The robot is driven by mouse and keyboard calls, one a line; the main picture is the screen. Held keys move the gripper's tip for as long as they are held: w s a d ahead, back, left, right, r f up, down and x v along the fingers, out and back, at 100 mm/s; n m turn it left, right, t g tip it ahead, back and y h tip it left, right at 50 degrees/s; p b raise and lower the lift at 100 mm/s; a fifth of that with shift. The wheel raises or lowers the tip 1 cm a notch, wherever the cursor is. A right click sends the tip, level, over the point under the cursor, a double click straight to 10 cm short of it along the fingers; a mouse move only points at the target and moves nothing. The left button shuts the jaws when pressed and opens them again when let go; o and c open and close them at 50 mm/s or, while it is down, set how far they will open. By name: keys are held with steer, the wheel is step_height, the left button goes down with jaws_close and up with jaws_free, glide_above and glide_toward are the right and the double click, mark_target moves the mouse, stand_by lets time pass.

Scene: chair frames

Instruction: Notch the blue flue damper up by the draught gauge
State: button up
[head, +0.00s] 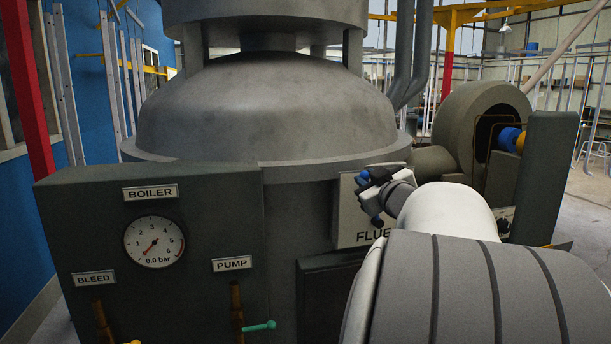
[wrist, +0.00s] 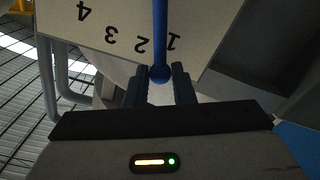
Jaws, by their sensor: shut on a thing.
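The blue flue damper lever (wrist: 160,35) shows in the wrist view as a straight rod with a round knob at its end. It crosses a pale plate (wrist: 205,22) marked 1 to 4, upside down in this view, and lies between the 1 and the 2. My gripper (wrist: 161,78) is shut on the knob end, one dark finger on each side. In the head view my gripper (head: 374,195) is at the white FLUE plate (head: 348,222), and my arm hides much of that plate. I cannot make out a draught gauge.
The boiler panel (head: 80,215) at the left carries a round gauge (head: 155,241) reading 0.0 bar, a BLEED label (head: 94,278) and a PUMP label (head: 232,264) above a green-handled valve (head: 259,327). A fan housing (head: 470,115) and a dark post (head: 545,175) stand at the right.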

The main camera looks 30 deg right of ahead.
stand_by(0.3)
steer(key=shift+s+d+r+p, duration=0.15)
steer(key=shift+d+p, duration=0.2)
steer(key=shift+d, duration=0.1)
steer(key=shift+s+d+r+p, duration=0.1)
steer(key=shift+d+r+p, duration=0.05)
steer(key=shift+d+p, duration=0.2)
steer(key=o, duration=0.8)
steer(key=shift+o, duration=0.2)
